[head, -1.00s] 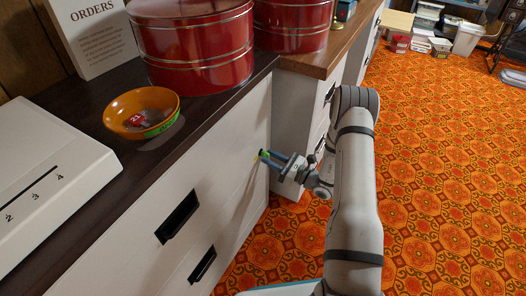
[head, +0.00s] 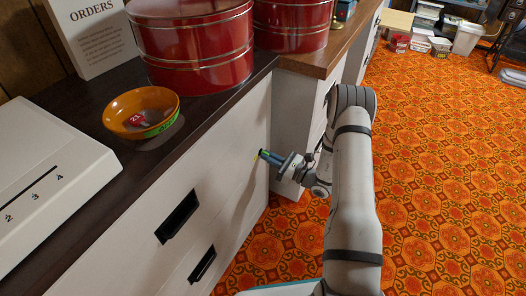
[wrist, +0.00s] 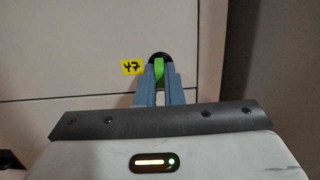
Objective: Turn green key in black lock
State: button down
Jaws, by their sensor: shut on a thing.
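The green key (wrist: 159,72) stands in the black lock (wrist: 160,56) on the white cabinet front in the wrist view. My gripper (wrist: 159,90) is shut on the green key, one blue-grey finger on each side of it. In the head view my gripper (head: 265,157) is at the right end of the cabinet front, and the key is mostly hidden by the fingers. A yellow tag (wrist: 132,67) marked 47 is just left of the lock. How far the key is turned is hard to tell.
The white cabinet (head: 225,170) has black drawer handles (head: 178,216). On its dark top are an orange bowl (head: 118,122), red tins (head: 195,50) and a white box-like unit (head: 45,180). Open patterned carpet (head: 440,180) lies to the right.

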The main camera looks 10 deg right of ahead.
jog(key=shift+m+h+p, duration=0.3)
jog(key=shift+m+p, duration=0.55)
jog(key=shift+m, duration=0.95)
jog(key=shift+r, duration=0.1)
jog(key=shift+a+m+t+p, duration=0.15)
jog(key=shift+m+t+p, duration=0.55)
jog(key=shift+m, duration=1)
jog(key=shift+r+h+p, duration=0.1)
jog(key=shift+h+p, duration=0.25)
jog(key=shift+h, duration=0.05)
jog(key=shift+a+m+p, duration=0.1)
jog(key=shift+m+p, duration=0.55)
jog(key=shift+m, duration=0.95)
